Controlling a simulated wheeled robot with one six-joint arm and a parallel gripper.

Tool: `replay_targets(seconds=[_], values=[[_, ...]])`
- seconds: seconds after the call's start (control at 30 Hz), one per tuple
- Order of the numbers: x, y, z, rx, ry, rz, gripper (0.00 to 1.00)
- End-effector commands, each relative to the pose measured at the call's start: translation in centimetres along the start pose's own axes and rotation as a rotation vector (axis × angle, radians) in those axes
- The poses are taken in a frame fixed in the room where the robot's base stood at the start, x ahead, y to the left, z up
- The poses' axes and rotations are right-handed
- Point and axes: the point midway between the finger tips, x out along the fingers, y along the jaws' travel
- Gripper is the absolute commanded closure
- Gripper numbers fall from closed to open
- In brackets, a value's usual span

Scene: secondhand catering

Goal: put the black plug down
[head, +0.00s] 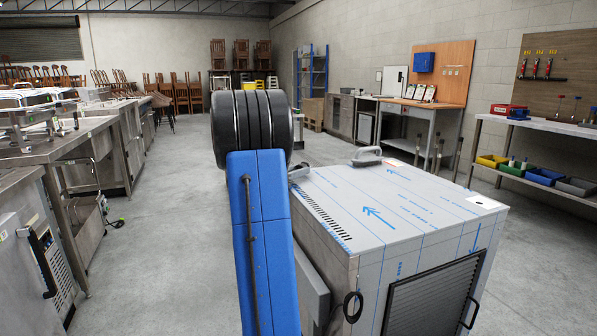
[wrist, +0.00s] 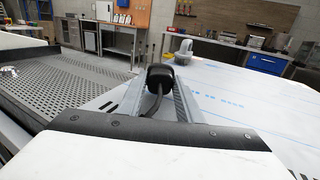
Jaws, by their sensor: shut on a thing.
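In the wrist view the black plug (wrist: 160,77) sits between the two grey fingers of my gripper (wrist: 160,84), which is shut on it. Its black cable (wrist: 152,106) runs down towards the gripper body. The plug appears to be over or beside the edge of the film-covered steel cabinet (wrist: 232,92); I cannot tell whether it touches the top. In the head view the cabinet (head: 410,205) stands right of my blue arm, which hides the plug and most of the gripper.
A black cable loop (head: 352,306) hangs at the cabinet's side. Steel benches (head: 62,140) line the left. The aisle floor (head: 165,230) is open.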

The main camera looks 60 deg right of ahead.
Motion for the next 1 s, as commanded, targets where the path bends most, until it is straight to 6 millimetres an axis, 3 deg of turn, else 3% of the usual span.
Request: replay_targets(seconds=[0.77, 0.8, 0.87, 1.0], values=[[0.0, 0.0, -1.2, -0.001, 0.001, 0.000, 1.00], [0.0, 0.0, -1.2, -0.001, 0.001, 0.000, 0.61], [0.0, 0.0, -1.3, -0.001, 0.002, 0.000, 0.49], [0.0, 0.0, -1.4, -0.002, 0.003, 0.000, 0.49]])
